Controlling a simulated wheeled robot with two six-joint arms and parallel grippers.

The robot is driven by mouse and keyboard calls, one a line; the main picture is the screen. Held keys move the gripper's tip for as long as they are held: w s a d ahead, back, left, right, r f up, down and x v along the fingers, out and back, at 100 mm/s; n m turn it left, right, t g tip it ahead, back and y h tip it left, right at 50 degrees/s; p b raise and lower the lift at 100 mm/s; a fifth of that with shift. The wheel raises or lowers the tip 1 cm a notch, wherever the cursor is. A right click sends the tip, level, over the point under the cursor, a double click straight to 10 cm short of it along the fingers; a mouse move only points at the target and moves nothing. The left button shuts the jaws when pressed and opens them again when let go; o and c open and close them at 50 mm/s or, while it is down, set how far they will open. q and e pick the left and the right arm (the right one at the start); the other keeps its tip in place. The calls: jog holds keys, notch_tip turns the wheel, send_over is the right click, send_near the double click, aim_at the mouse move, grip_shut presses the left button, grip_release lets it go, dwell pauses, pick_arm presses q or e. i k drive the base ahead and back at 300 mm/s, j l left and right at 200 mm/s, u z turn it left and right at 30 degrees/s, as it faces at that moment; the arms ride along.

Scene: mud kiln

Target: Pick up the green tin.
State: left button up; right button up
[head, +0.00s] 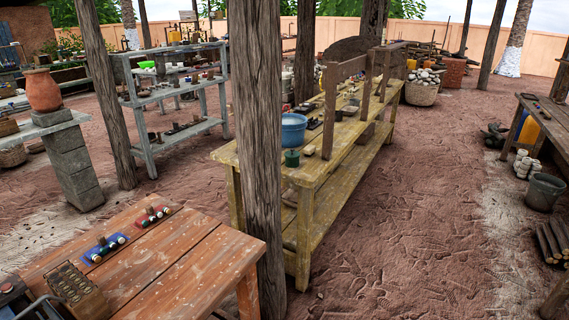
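A small dark green tin (292,158) stands upright on the near end of the yellow wooden bench (318,172), just right of a thick wooden post. It is in front of a blue bucket (293,130). Neither of my grippers shows in the head view, so what they hold cannot be seen.
The post (257,140) rises close to the bench's left side. An orange-brown table (185,262) with small red and blue items fills the lower left. Grey shelves (175,92) stand behind. Bare reddish ground (410,220) lies right of the bench, with a dark bucket (544,192) beyond.

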aim_at(289, 162)
jog(key=i+l, duration=0.15)
jog(key=u, duration=0.55)
jog(key=i+l+u, duration=0.3)
jog(key=l+u, duration=0.3)
jog(key=l, duration=0.2)
jog(key=i+l+u, duration=0.15)
jog(key=l+u, duration=0.15)
jog(key=l, duration=0.2)
jog(key=l+u, duration=0.3)
jog(key=l, duration=0.15)
